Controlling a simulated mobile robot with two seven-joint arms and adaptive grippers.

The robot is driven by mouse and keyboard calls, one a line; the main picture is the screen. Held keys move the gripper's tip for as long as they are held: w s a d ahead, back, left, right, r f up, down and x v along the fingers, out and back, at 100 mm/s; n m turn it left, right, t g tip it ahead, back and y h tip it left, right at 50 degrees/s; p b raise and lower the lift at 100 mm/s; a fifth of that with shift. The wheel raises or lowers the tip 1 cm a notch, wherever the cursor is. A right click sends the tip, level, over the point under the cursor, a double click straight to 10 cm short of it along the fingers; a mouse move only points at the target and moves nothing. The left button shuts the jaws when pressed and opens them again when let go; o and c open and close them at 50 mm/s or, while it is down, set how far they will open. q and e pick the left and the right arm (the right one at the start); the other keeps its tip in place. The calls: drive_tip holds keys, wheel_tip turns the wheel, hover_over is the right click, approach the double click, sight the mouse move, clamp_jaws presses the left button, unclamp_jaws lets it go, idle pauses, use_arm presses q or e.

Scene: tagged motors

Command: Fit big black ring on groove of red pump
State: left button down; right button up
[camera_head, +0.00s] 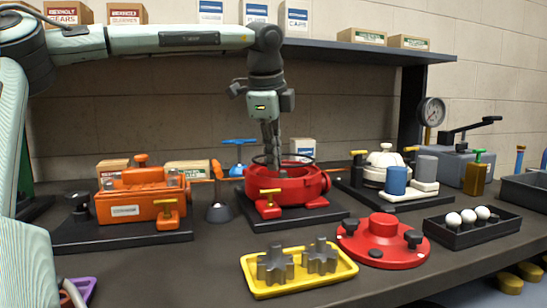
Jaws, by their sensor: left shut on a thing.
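The red pump (300,188) stands on a black base plate (318,218) at the middle of the bench, with its round top facing up. A small yellow-handled valve is on its front. My left gripper (272,152) points down over the pump and is shut on the big black ring (312,160). The thin ring looks roughly level, at or just above the pump's rim. I cannot tell whether it touches the rim, and the groove is not clearly visible. My right gripper is not in view.
A red cover (383,253) with black knobs and a yellow tray (300,290) of grey gears lie in front. An orange pump (125,203) stands left. A black tray (470,234) of white balls and a blue-and-white unit (396,180) stand right. A shelf (340,46) hangs behind.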

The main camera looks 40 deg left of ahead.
use_arm(q)
drive_tip(key=shift+f+b, duration=0.7)
drive_tip(key=shift+f, duration=0.1)
drive_tip(key=shift+r, duration=0.2)
idle(0.4)
idle(0.7)
drive_tip(key=c, duration=1.6)
unclamp_jaws()
drive_tip(key=shift+o, duration=0.3)
drive_tip(key=o, duration=0.5)
drive_tip(key=shift+r, duration=0.5)
